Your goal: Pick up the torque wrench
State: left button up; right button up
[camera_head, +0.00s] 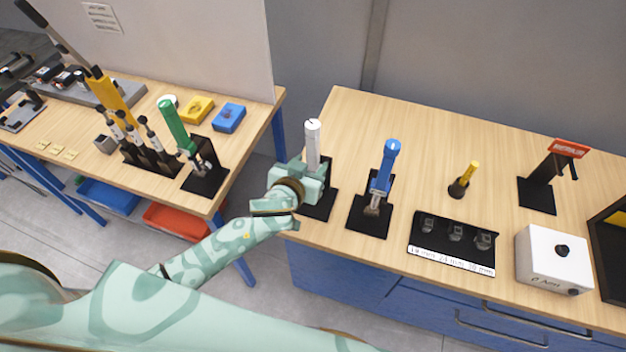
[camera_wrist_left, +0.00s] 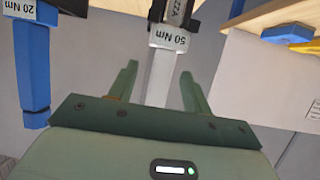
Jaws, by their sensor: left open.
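A torque wrench with a white handle (camera_head: 313,140) stands upright in a black stand on the right bench. In the left wrist view its white handle (camera_wrist_left: 161,72) carries a "50 Nm" label. My left gripper (camera_head: 312,168) is at this wrench and hides its lower part in the head view. In the left wrist view the open fingers (camera_wrist_left: 158,68) lie on either side of the handle; I cannot tell whether they touch it. A blue wrench (camera_head: 388,165) stands to the right, labelled "20 Nm" in the left wrist view (camera_wrist_left: 32,65). My right gripper is out of view.
A green-handled tool (camera_head: 175,125) stands on the left bench, across a gap. On the right bench are a short yellow-handled tool (camera_head: 469,175), a black tray (camera_head: 425,243), a white box (camera_head: 552,262) and a red-topped black stand (camera_head: 541,180). The back of this bench is clear.

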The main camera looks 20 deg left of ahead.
aim_at(311, 163)
pick_arm(q)
jog(key=x, duration=0.3)
jog(key=shift+w+a+f, duration=0.1)
jog(key=shift+w+f, duration=0.15)
jog(key=shift+w, duration=0.1)
jog(key=shift+s+r, duration=0.1)
jog(key=shift+c, duration=1.2)
grip_shut()
